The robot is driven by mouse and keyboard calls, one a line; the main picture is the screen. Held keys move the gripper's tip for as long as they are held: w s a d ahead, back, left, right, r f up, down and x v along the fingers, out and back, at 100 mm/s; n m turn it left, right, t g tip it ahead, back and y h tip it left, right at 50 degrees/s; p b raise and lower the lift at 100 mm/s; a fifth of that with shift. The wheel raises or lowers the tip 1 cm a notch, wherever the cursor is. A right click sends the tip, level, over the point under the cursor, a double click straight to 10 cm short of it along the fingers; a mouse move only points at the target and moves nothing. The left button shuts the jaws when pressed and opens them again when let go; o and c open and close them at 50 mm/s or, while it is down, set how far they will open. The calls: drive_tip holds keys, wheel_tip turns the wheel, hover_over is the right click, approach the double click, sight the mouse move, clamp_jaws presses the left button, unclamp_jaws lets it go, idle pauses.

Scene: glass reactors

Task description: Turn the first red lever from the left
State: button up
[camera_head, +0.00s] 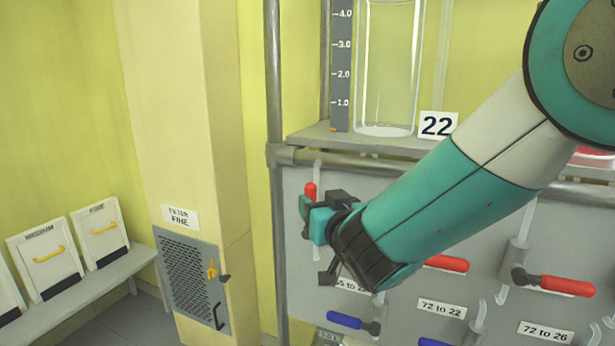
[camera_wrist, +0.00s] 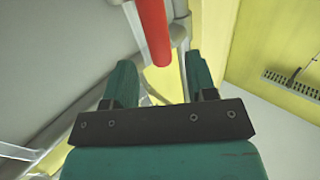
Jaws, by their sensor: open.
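The first red lever from the left (camera_head: 310,192) stands upright on the grey panel, its lower part hidden behind my gripper. My gripper (camera_head: 305,208) is at this lever, in front of the panel's left part. In the wrist view, the red lever (camera_wrist: 153,30) comes down from the top, and its end shows between the two teal fingers of my open gripper (camera_wrist: 160,70). I cannot tell whether a finger touches it. A second red lever (camera_head: 447,263) lies horizontal, partly behind my arm. A third red lever (camera_head: 555,285) lies horizontal at the right.
Blue levers (camera_head: 345,320) sit low on the grey panel (camera_head: 395,318). A shelf (camera_head: 310,133) above holds a glass vessel (camera_head: 385,80) and the sign 22 (camera_head: 437,125). A vertical pipe (camera_head: 275,230) runs left of the panel. A filter cabinet (camera_head: 187,270) stands further left.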

sight(312, 198)
drive_tip(key=p+x, duration=0.2)
drive_tip(key=x, duration=0.4)
drive_tip(key=shift+w+a, duration=0.1)
drive_tip(key=shift+w, duration=0.2)
drive_tip(key=shift+c, duration=0.3)
clamp_jaws()
